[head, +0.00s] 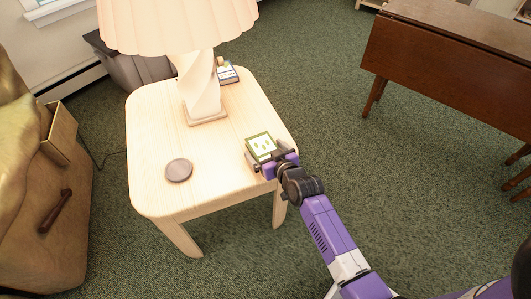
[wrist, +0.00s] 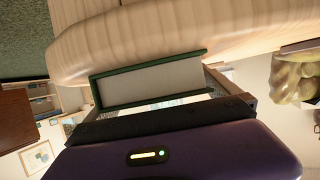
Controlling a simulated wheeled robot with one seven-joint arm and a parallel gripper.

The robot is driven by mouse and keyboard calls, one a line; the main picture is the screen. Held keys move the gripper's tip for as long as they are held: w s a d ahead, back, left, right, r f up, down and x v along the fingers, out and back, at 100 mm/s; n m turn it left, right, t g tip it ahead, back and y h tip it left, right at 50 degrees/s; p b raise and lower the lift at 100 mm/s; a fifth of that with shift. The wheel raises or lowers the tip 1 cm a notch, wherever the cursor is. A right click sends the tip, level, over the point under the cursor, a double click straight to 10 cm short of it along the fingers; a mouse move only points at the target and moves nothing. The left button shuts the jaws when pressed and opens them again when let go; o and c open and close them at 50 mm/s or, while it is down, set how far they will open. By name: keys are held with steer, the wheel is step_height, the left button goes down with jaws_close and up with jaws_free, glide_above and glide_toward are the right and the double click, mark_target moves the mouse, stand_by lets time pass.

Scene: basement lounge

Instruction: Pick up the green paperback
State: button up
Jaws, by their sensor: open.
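The green paperback (head: 261,146) lies on the pale wooden side table (head: 148,130), near its right edge. Its cover is green with a white panel. In the wrist view the green paperback (wrist: 150,82) shows its pale page edges between green covers, close in front of my gripper. My gripper (head: 273,160) is open at the near right edge of the tabletop, right at the book's near side. The fingers partly hide the book's near end in the head view. I cannot tell whether they touch it.
A lamp (head: 203,90) with a pleated shade stands at the table's back. A small book or box (head: 228,73) lies behind it. A round brown disc (head: 179,170) lies left of the paperback. A dark wooden table (head: 440,50) stands at the right. Green carpet is clear between the tables.

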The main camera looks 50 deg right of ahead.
steer(key=shift+c, duration=0.4)
steer(key=c, duration=1.4)
steer(key=shift+r, duration=0.1)
